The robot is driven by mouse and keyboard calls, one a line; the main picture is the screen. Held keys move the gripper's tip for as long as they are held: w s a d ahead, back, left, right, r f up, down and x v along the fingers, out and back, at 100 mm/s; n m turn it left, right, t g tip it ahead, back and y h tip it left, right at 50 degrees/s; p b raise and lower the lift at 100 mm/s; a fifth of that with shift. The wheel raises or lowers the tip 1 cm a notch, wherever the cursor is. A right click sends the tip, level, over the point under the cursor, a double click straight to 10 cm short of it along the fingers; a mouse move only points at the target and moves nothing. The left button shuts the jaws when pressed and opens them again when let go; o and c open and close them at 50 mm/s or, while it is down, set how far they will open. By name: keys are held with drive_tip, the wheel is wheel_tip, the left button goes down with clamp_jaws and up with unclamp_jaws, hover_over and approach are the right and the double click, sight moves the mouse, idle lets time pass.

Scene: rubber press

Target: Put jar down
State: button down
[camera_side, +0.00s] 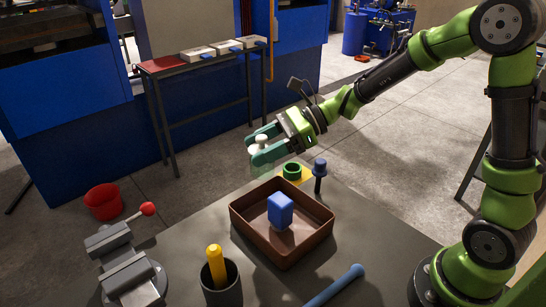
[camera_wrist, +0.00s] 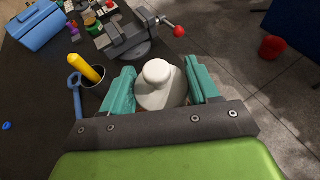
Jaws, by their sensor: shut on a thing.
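My gripper (camera_side: 262,150), with teal fingers, is shut on a white jar (camera_side: 258,142) with a rounded knob top. It holds the jar in the air, beyond the far edge of the table (camera_side: 352,215) in the side view. In the wrist view the jar (camera_wrist: 160,85) sits between the two teal fingers (camera_wrist: 162,92), its knob facing the camera. The lower part of the jar is faint in the side view and its underside is hidden in the wrist view.
A brown tray (camera_side: 262,254) holds a blue block (camera_side: 280,210). Around it are a green ring (camera_side: 292,170) on a yellow base, a blue-topped peg (camera_side: 319,168), a grey vise (camera_side: 124,262), a dark cup (camera_side: 222,286) with a yellow-handled tool and a blue wrench (camera_side: 335,286). A red bucket (camera_side: 103,202) stands on the floor.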

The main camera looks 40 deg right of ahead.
drive_tip(key=s+d, duration=1.5)
drive_tip(key=d, duration=0.1)
drive_tip(key=shift+n+g, duration=0.5)
drive_tip(key=shift+g, duration=0.1)
drive_tip(key=f, duration=1.5)
drive_tip(key=shift+w+a, duration=0.3)
drive_tip(key=shift+c, duration=1.3)
unclamp_jaws()
drive_tip(key=shift+f, duration=0.1)
